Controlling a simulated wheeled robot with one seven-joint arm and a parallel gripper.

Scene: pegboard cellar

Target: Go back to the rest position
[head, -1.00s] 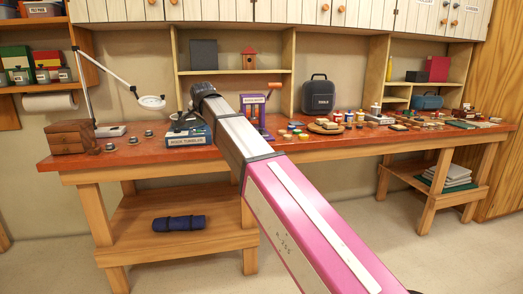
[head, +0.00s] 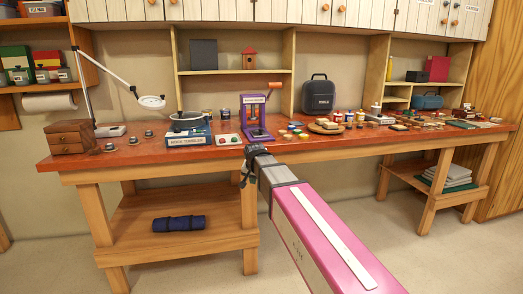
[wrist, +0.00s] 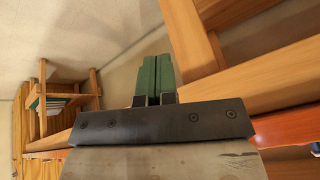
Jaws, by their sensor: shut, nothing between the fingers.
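My gripper (head: 244,180) hangs in front of the workbench's front edge in the head view, at the end of my pink and grey arm. In the wrist view the two green fingers of my gripper (wrist: 153,80) are together, with nothing between them. The gripper is empty. Behind it are the bench's wooden legs and lower frame, which fill the upper right of the wrist view.
The red-topped workbench (head: 80,161) runs across the room. It carries a rock tumbler (head: 187,131), a purple press (head: 255,118), a wooden drawer box (head: 71,137) and a magnifier lamp (head: 150,101). A blue roll (head: 179,223) lies on the lower shelf. Floor in front is clear.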

